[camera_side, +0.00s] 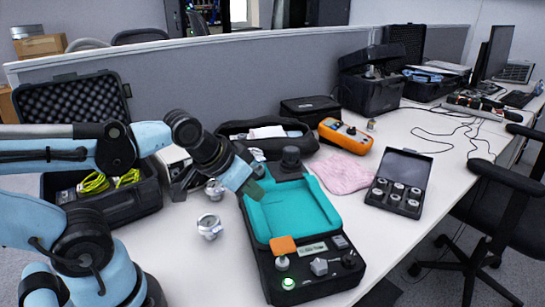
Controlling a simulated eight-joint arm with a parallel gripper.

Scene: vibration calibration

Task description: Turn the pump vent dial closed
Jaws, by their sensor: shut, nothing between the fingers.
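The pump unit is a black device (262,262) with a teal tray on top (297,212) and a control panel at its near end. The panel has a small silver knob (282,263) below an orange piece (283,245), a grey faceted knob (319,267), a black knob (349,260), a small display and a lit green button (288,283). I cannot tell which knob is the vent dial. My gripper (256,191) is shut and empty, over the tray's far left part, well away from the panel knobs. Its fingertips are small and partly blend with the tray.
A metal fitting (209,226) stands left of the pump, with another (214,189) behind it. A black upright part (291,158) rises at the pump's far end. A pink cloth (343,173) and an open case of weights (400,184) lie right. The near right table is clear.

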